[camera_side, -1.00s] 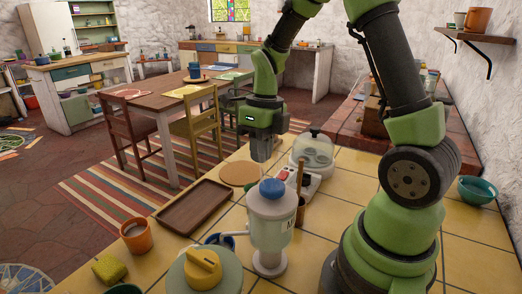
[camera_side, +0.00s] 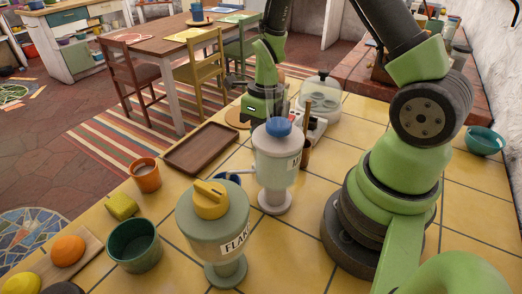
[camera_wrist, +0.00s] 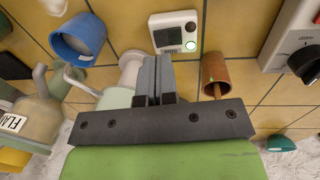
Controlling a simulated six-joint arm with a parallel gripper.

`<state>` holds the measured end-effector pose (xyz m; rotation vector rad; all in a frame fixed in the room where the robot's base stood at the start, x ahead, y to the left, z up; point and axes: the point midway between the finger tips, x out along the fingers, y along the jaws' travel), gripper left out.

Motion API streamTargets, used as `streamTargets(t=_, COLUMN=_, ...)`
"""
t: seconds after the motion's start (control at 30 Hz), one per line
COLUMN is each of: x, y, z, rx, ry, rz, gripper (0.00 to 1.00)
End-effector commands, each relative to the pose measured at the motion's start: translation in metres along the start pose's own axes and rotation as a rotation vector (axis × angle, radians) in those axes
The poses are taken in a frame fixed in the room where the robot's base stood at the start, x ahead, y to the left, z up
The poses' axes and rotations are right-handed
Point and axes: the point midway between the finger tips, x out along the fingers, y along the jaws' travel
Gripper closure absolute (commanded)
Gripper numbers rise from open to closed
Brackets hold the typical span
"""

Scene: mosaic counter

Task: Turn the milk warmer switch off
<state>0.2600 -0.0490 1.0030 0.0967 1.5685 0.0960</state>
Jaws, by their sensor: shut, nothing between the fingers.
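My gripper (camera_wrist: 160,78) is shut and empty in the wrist view, its fingers pointing toward the tiled counter. A white housing (camera_wrist: 279,48) with a black rotary knob (camera_wrist: 305,62) is at the right of that view, apart from the fingers. A small white box (camera_wrist: 162,20) with a dark display and a lit round button (camera_wrist: 191,45) is just beyond the fingertips. No label shows which one is the milk warmer. In the side view my gripper (camera_side: 268,112) is low behind the blue-lidded dispenser (camera_side: 278,160), which hides its fingertips. A white appliance (camera_side: 316,128) shows partly behind it.
A clear domed appliance (camera_side: 320,98) stands behind the dispenser. A yellow-lidded flake dispenser (camera_side: 214,225), a green pot (camera_side: 133,246) and an orange cup (camera_side: 146,176) stand in front. A brown cup (camera_wrist: 215,72) and blue cup (camera_wrist: 78,38) flank the fingers. The wooden tray (camera_side: 201,147) is empty.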

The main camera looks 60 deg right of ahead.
Motion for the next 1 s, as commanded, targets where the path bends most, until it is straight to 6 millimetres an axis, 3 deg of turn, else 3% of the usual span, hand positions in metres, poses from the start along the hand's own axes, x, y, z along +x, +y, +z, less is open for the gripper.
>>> streamTargets(t=0.1, x=0.023, y=0.000, z=-0.001, rx=0.001, ry=0.007, rz=0.001, gripper=1.00)
streamTargets(t=0.3, x=0.041, y=0.000, z=0.000, rx=0.000, ry=0.001, rz=0.000, gripper=1.00)
streamTargets(t=1.0, x=0.057, y=0.003, z=0.000, rx=-0.001, ry=0.001, rz=-0.002, gripper=1.00)
